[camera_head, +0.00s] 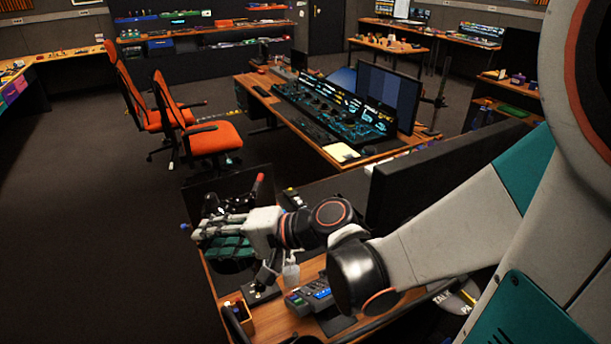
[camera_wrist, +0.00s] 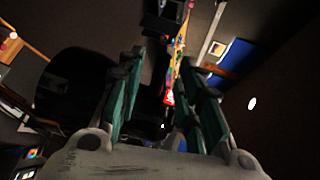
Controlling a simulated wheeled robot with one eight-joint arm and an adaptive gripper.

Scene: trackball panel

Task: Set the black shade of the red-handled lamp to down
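My gripper (camera_head: 203,228) reaches out to the left over the near desk in the head view. In the wrist view its two teal-padded fingers (camera_wrist: 166,80) stand apart with a gap between them, and I see nothing clamped there. A red handle-like piece (camera_head: 258,183) rises just behind the gripper, with a dark shape (camera_head: 211,203) beside it that looks like the black lamp shade. In the wrist view a large black rounded form (camera_wrist: 72,92) lies behind the left finger, probably the shade. The arm and gripper hide much of the lamp, so contact and tilt cannot be told.
A grey-blue device (camera_head: 312,293) and a small wooden box (camera_head: 238,318) are on the near desk (camera_head: 285,318). A dark monitor (camera_head: 435,175) stands behind my arm. Orange chairs (camera_head: 213,138) and a console desk (camera_head: 335,105) are farther back. Open floor (camera_head: 90,240) lies to the left.

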